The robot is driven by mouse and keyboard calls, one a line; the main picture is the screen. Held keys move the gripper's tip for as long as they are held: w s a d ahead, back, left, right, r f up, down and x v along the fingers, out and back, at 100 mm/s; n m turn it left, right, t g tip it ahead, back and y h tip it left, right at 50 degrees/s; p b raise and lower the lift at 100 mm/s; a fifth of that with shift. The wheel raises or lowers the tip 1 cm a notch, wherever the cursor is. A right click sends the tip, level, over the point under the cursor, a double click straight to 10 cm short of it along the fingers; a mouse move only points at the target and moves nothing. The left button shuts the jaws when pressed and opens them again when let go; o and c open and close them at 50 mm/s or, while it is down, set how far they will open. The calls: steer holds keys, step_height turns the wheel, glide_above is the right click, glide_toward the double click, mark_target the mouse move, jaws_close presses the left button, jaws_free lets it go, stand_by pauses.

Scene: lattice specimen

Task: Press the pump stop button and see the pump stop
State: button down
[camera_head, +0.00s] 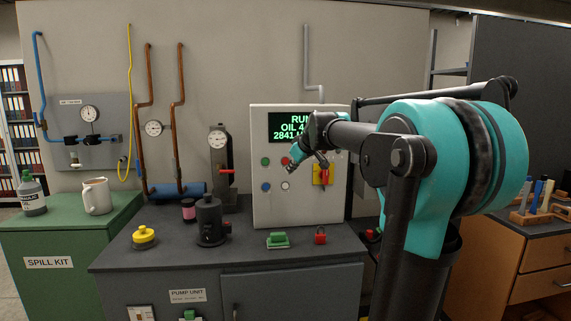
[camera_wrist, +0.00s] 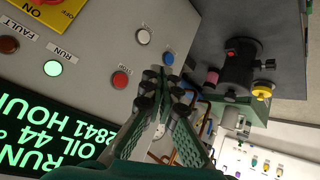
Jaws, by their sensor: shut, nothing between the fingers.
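The control panel (camera_head: 262,210) stands upright on the bench, its lit green display (camera_head: 290,122) reading RUN. The red stop button (camera_head: 285,161) is on its left part and also shows in the wrist view (camera_wrist: 121,79). My gripper (camera_head: 290,168) is in front of the panel, fingers shut and empty. In the wrist view the fingertips (camera_wrist: 166,74) are to the right of the red button; no contact is visible. The RUN lamp (camera_wrist: 53,68) glows green and the FAULT lamp (camera_wrist: 8,44) is dark. The black pump (camera_head: 210,221) is on the bench.
Near the red button are a green button (camera_head: 265,161), a blue button (camera_head: 266,187) and a white button (camera_head: 286,187). A yellow-and-red rotary switch (camera_head: 323,174) is to the right. A red padlock (camera_head: 320,236) and a green item (camera_head: 277,240) lie on the bench (camera_head: 180,262).

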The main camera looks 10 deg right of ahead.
mark_target(288, 162)
steer(key=shift+w, duration=4.4)
steer(key=shift+w, duration=0.2)
steer(key=shift+w, duration=0.25)
steer(key=shift+w, duration=0.35)
steer(key=shift+s, duration=0.8)
